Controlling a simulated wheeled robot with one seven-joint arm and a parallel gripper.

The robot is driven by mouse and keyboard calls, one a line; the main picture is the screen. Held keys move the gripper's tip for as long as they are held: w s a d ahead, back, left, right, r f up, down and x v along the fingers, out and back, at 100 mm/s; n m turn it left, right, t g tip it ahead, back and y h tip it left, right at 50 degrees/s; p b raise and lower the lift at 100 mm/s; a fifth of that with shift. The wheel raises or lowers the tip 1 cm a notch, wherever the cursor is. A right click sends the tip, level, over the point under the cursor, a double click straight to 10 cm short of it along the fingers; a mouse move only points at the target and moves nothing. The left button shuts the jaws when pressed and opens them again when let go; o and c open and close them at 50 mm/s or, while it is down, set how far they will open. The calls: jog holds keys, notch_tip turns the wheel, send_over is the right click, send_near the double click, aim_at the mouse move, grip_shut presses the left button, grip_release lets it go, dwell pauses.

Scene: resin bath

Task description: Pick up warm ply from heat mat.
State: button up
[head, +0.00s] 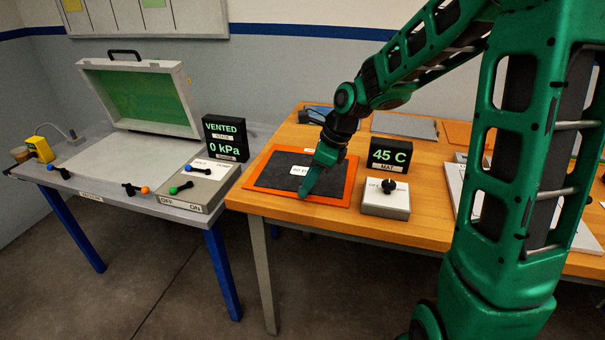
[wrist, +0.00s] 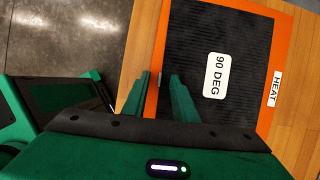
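The dark ply (head: 276,173) lies flat on the orange heat mat (head: 343,198) on the wooden table. In the wrist view the ply (wrist: 245,45) carries a white "90 DEG" label, and the mat (wrist: 284,50) shows a "HEAT" label. My gripper (head: 305,193) points down at the near edge of the ply. In the wrist view my gripper (wrist: 160,84) has its fingers apart, one outside the ply's edge and one over the ply. A small grey tab (wrist: 159,79) shows between them at that edge. I cannot tell whether the fingers touch it.
A "45 C" display (head: 390,154) and a switch box (head: 386,199) stand right of the mat. On the left table are an open green-lined lid (head: 140,97), a "VENTED 0 kPa" display (head: 225,138) and an OFF/ON lever box (head: 197,187).

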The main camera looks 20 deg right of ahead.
grip_shut()
jog(key=shift+r, duration=0.15)
